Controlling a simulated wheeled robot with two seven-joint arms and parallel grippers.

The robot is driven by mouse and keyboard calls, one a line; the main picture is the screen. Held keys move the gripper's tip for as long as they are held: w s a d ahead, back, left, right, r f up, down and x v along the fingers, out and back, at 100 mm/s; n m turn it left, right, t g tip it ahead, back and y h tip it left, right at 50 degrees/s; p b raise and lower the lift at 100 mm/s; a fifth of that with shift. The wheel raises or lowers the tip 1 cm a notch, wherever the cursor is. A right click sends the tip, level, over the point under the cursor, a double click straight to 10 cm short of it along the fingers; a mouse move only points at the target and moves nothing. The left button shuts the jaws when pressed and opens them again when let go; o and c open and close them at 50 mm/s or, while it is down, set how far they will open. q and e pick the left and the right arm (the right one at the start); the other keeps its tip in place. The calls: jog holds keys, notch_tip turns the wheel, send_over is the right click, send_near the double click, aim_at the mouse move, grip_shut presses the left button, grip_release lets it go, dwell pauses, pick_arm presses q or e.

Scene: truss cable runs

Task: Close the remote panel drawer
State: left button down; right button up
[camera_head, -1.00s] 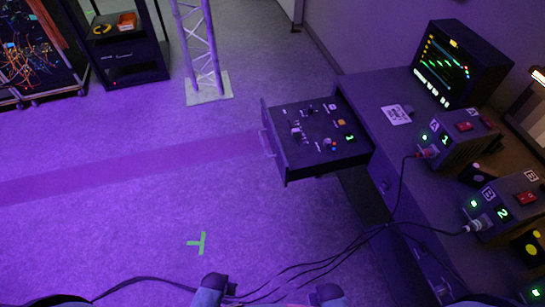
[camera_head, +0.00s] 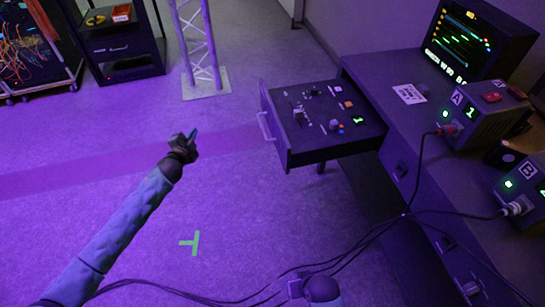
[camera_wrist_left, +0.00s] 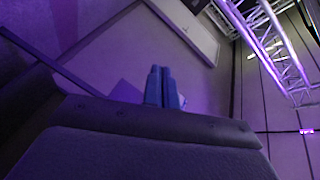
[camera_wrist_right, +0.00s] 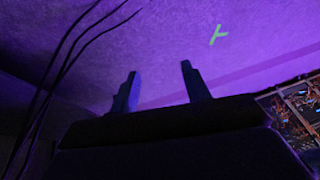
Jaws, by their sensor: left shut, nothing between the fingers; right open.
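The remote panel drawer (camera_head: 294,159) is pulled out from the dark desk on the right in the head view. Small knobs, switches and a green lit display are on its top. A pale handle (camera_head: 265,127) is on its left-facing front. My left gripper (camera_head: 192,135) is shut and empty, in the air to the left of the handle and apart from it. Its closed fingers also show in the left wrist view (camera_wrist_left: 162,88). My right gripper is open and empty in the right wrist view (camera_wrist_right: 158,85), over the floor; its fingers are not clear in the head view.
The desk (camera_head: 385,85) carries a monitor (camera_head: 468,42) and boxes A (camera_head: 487,115) and B (camera_head: 525,190). Black cables (camera_head: 370,235) hang from the boxes across the floor. A truss tower (camera_head: 205,75) stands behind. The floor left of the drawer is clear.

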pick_arm(q)
jog(key=s+d+r+m+h, duration=0.2)
jog(key=d+r+m+h, duration=0.1)
jog(key=d+m+h, duration=0.2)
jog(key=m+g+h, duration=0.9)
jog(key=m+g, duration=0.3)
jog(key=m, duration=0.1)
send_near(282, 149)
jog(key=p+x, duration=0.3)
jog(key=x, duration=0.2)
jog(key=shift+w+d+f, duration=0.1)
jog(key=shift+d+f, duration=0.05)
jog(key=shift+d, duration=0.15)
jog(key=shift+w+d+f+p, duration=0.15)
jog(key=shift+d+p, duration=0.15)
jog(key=shift+d, duration=0.3)
pick_arm(e)
jog(key=s+d+r+g, duration=0.1)
jog(key=d+r, duration=0.2)
jog(key=r, duration=1.4)
jog(key=shift+d+r, duration=0.1)
pick_arm(q)
jog(key=shift+d, duration=0.1)
